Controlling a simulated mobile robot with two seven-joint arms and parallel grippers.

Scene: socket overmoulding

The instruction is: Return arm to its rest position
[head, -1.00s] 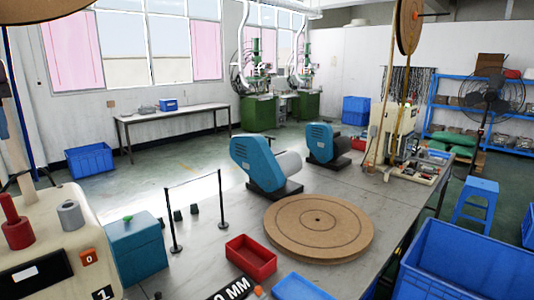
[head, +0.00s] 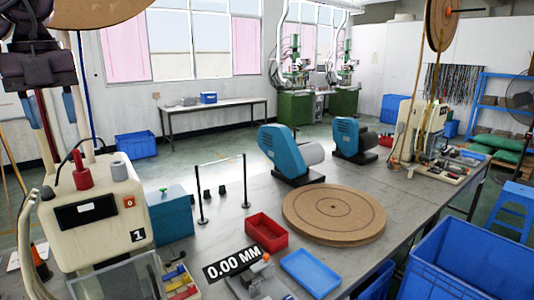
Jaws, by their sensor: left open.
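My left gripper (head: 48,107) hangs at the upper left of the head view, fingers pointing down, in front of the window wall. My right gripper is not in view.
The grey workbench (head: 240,215) carries a teal box (head: 170,217), a small black barrier (head: 201,195), a red tray (head: 267,232), a blue tray (head: 310,272), a round brown board (head: 334,212) and two blue machines (head: 285,153). A large blue crate (head: 470,262) stands at the right.

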